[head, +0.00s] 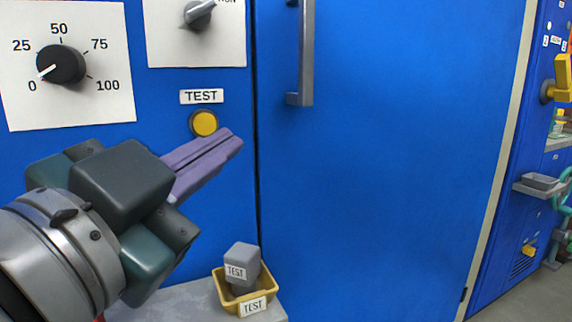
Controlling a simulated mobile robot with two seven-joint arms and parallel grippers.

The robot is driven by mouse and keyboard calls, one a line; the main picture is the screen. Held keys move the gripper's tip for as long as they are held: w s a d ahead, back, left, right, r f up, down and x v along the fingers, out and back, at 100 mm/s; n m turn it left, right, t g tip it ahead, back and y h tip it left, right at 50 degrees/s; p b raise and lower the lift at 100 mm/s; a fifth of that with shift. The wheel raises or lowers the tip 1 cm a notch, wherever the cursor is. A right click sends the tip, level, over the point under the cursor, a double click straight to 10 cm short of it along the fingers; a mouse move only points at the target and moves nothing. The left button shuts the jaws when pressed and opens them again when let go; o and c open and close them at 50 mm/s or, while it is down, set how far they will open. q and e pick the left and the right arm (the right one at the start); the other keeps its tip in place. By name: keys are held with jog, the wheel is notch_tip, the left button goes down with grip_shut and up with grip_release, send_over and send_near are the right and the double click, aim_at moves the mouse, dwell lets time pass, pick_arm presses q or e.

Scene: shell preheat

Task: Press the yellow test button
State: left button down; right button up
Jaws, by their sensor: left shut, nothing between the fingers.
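My left gripper (238,140) comes in from the lower left. Its purple fingers are shut and empty, with the tips just below and to the right of the button in the picture. The button's face is fully visible. I cannot tell whether the fingertips touch the panel. My right gripper is not in view.
A blue door (390,150) with a grey handle (306,60) is to the right.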

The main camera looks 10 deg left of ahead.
aim_at(216, 124)
pick_arm(q)
jog(key=shift+d+f, duration=0.1)
jog(key=shift+w, duration=0.1)
dwell(0.3)
jog(key=w+a, duration=0.5)
jog(key=w, duration=0.2)
jog(key=shift+b, duration=0.3)
jog(key=shift+w, duration=0.1)
dwell(1.8)
jog(key=shift+w+a, duration=0.25)
jog(key=shift+w, duration=0.05)
jog(key=shift+w+a, duration=0.25)
jog(key=shift+w, duration=0.1)
dwell(0.8)
jog(key=shift+s+p, duration=0.1)
jog(key=shift+p, duration=0.25)
jog(key=shift+s+d+p, duration=0.3)
jog(key=shift+s+d, duration=0.15)
jog(key=shift+s, duration=0.15)
